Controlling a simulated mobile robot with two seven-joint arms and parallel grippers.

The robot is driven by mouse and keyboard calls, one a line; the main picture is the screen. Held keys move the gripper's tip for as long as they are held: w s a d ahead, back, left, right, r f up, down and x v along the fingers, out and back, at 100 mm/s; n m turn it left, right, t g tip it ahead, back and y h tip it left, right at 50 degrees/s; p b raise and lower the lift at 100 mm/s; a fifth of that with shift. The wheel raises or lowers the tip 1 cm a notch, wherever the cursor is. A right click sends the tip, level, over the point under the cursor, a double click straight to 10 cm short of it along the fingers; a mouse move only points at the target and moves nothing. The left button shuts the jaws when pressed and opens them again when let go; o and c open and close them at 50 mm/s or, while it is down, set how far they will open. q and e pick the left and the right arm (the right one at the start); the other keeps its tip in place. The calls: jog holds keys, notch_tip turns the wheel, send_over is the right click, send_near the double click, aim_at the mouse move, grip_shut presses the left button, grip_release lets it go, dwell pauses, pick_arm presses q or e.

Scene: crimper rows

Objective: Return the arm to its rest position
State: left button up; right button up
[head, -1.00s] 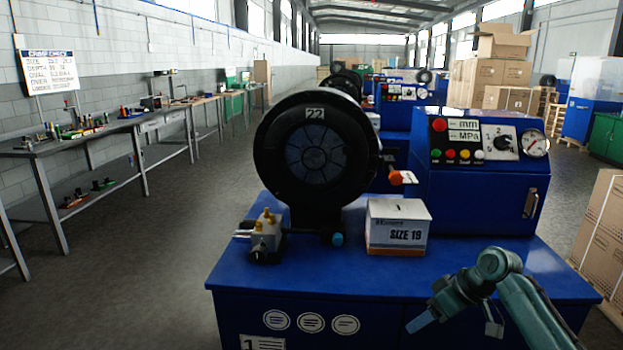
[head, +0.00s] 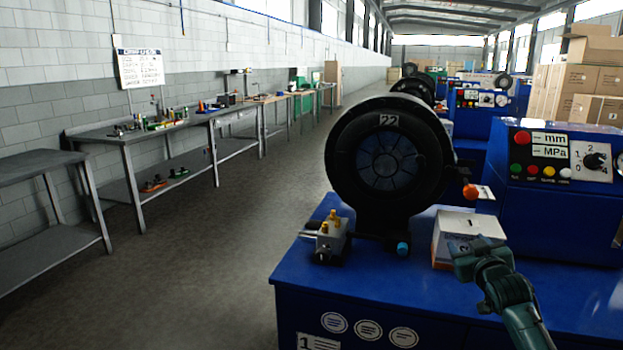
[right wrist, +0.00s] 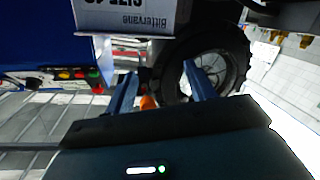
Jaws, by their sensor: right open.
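My right arm comes in from the lower right of the head view, with its gripper (head: 462,262) in front of the white box (head: 452,225) on the blue machine bench (head: 400,285). In the right wrist view the two blue fingers (right wrist: 160,88) stand apart with nothing between them. The box shows there at the top edge, beyond the fingers. The arm covers part of the box's front in the head view. My left gripper is not in view.
The black crimper head (head: 388,160) marked 22 stands on the bench, with an orange knob (head: 470,191) at its right. A brass-topped valve block (head: 332,236) sits at the bench's left. A control panel (head: 560,155) stands at right. The floor (head: 200,270) left of the bench is clear.

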jog(key=s+a+f+n+g+y, duration=0.1)
jog(key=s+a+f, duration=0.4)
jog(key=s+f, duration=0.3)
jog(key=s+a+f+g+y, duration=0.2)
jog(key=s+a+f, duration=0.45)
jog(key=s, duration=0.25)
jog(key=s+a+f+n+g+y, duration=0.1)
jog(key=s+a+f, duration=0.4)
jog(key=s+f, duration=0.35)
jog(key=s+a+f+g, duration=0.1)
jog(key=s+a, duration=0.1)
jog(key=s, duration=0.5)
jog(key=s+a+f+m+y, duration=0.1)
jog(key=s+a, duration=0.2)
jog(key=s, duration=0.4)
jog(key=shift+g, duration=0.4)
jog(key=shift+f, duration=0.1)
